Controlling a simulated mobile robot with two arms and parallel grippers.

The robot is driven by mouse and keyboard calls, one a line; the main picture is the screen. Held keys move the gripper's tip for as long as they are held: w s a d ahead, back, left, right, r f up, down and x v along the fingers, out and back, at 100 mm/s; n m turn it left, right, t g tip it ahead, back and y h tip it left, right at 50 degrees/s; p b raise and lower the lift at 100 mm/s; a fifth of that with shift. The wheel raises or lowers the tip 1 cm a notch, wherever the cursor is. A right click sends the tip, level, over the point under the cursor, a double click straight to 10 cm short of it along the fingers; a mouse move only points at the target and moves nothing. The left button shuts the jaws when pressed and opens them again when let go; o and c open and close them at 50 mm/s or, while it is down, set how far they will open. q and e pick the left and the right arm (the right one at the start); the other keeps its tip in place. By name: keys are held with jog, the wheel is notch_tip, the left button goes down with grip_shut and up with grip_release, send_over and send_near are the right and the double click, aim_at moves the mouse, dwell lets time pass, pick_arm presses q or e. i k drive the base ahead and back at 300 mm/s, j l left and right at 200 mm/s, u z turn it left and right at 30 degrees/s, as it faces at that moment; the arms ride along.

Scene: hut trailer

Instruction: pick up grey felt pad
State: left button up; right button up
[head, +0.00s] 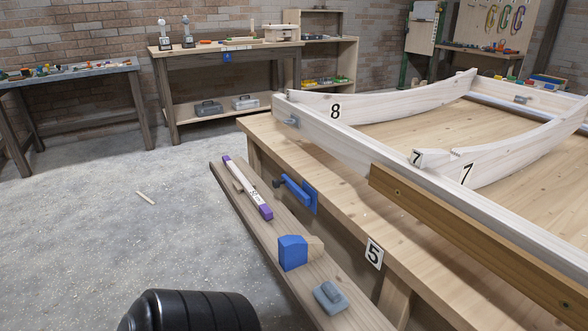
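A small grey-blue pad-like piece (330,299) with a raised rounded part on top lies on the near end of the narrow wooden ledge (352,318). It is the only thing near me that looks like the grey felt pad; I cannot tell its material. Nothing touches it. Neither of my grippers shows in the head view.
A blue block (292,253) with a wooden piece beside it, and a purple-ended bar (247,188), lie farther along the ledge. A blue clamp (297,191) is on the workbench (345,191) side. The floor (95,225) at left is mostly clear.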

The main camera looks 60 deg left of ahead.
aim_at(332, 299)
jog(key=u, duration=1.6)
jog(key=k+j+z, duration=0.2)
jog(key=i+j, duration=0.05)
